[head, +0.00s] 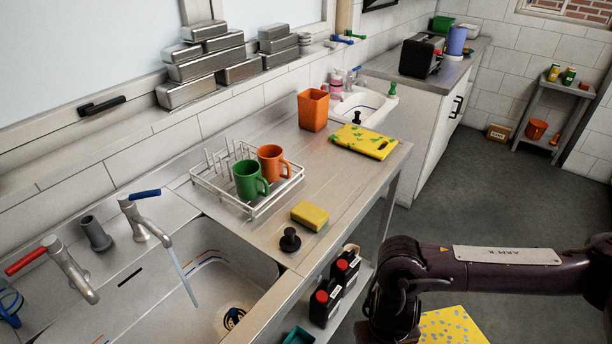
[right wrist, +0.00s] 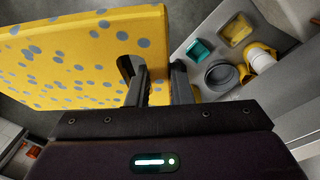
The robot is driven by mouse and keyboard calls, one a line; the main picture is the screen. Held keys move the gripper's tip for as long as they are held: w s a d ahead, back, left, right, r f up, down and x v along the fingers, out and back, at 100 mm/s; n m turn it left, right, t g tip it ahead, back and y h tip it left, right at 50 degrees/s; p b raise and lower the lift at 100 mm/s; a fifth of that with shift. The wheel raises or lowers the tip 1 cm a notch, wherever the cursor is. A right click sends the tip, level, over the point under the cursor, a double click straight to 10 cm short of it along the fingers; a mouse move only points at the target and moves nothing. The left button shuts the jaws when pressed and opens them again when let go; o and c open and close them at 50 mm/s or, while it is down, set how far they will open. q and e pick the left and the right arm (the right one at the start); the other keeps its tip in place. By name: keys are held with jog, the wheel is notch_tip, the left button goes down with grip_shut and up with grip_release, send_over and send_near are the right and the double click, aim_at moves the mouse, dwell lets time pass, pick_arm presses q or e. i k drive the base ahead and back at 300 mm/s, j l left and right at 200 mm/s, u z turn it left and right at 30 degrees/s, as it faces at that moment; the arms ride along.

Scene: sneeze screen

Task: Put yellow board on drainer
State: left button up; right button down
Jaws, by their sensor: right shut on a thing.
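A yellow board with grey-blue spots (right wrist: 75,60) fills the upper left of the right wrist view. Part of it shows at the bottom of the head view (head: 452,327), below my right arm. My right gripper (right wrist: 155,75) is shut on the board at its edge near the handle hole. The white wire drainer (head: 215,188) stands on the steel counter beside the sink, with a green mug (head: 247,181) and an orange mug (head: 271,163) at its right side. A second yellow board, with green marks (head: 365,141), lies flat on the counter. My left gripper is not in view.
An orange container (head: 313,109), a yellow sponge (head: 310,215) and a black plug (head: 290,239) are on the counter. The tap (head: 147,221) runs into the sink. Dark bottles with red caps (head: 326,302) stand below the counter edge. Open floor lies right of the counter.

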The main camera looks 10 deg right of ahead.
aim_at(332, 171)
jog(key=i+l, duration=0.1)
jog(key=l, duration=0.3)
jog(key=i+l, duration=0.15)
jog(key=l, duration=0.3)
jog(key=i+l, duration=0.1)
jog(key=l, duration=0.3)
jog(key=i+l, duration=0.15)
jog(key=l, duration=0.3)
jog(key=i+l, duration=0.1)
jog(key=l, duration=0.3)
jog(key=i+l, duration=0.1)
jog(key=l, duration=0.35)
jog(key=i+u, duration=0.05)
